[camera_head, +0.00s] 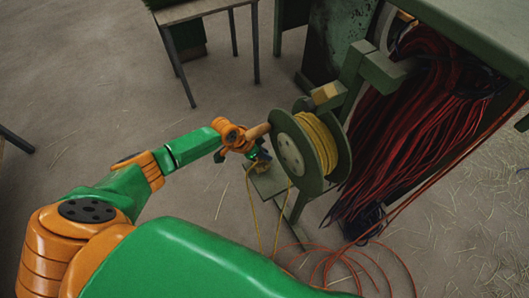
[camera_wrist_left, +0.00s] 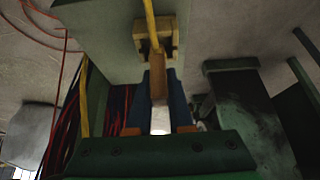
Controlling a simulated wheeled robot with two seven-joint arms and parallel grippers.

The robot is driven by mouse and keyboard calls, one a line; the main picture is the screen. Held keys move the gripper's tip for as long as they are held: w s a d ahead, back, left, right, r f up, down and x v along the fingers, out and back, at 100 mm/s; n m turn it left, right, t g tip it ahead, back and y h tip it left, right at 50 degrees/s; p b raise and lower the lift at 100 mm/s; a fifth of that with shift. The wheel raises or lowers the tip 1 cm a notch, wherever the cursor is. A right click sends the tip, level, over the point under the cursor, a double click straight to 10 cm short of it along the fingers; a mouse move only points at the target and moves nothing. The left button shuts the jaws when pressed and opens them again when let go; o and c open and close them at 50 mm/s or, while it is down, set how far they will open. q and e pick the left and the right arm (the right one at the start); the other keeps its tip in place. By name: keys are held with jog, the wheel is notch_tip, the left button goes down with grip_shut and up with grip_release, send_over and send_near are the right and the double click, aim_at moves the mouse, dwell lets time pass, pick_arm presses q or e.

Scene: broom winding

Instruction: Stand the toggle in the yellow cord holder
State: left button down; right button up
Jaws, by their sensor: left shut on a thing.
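My left gripper (camera_head: 259,160) is low beside the cord reel, over a small green ledge (camera_head: 270,183). In the left wrist view its two blue fingers (camera_wrist_left: 158,88) are shut on the toggle (camera_wrist_left: 157,78), a small brown wooden piece. A yellow-brown notched block (camera_wrist_left: 155,38), which looks like the cord holder, is just beyond the fingertips on a green plate (camera_wrist_left: 100,35). A yellow cord (camera_wrist_left: 150,12) runs up past the block. I cannot tell whether the toggle touches the block. In the head view the gripper hides the toggle and block. My right gripper is not in view.
The green reel (camera_head: 290,153) wound with yellow cord (camera_head: 318,140) stands close right of the gripper. A thick bundle of red cords (camera_head: 410,120) hangs further right. Loose orange cord (camera_head: 345,262) lies on the floor. The floor left of the ledge is clear.

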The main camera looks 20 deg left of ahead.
pick_arm(q)
jog(key=shift+f+b, duration=0.45)
jog(key=shift+f, duration=0.05)
dwell(0.6)
jog(key=shift+s+f, duration=0.15)
jog(key=shift+f, duration=0.05)
jog(key=c, duration=1.1)
grip_release()
jog(key=shift+s, duration=0.15)
jog(key=p+v, duration=1)
jog(key=p, duration=0.1)
jog(key=shift+a+r+p, duration=0.2)
jog(key=shift+r+p, duration=0.1)
jog(key=shift+r, duration=0.05)
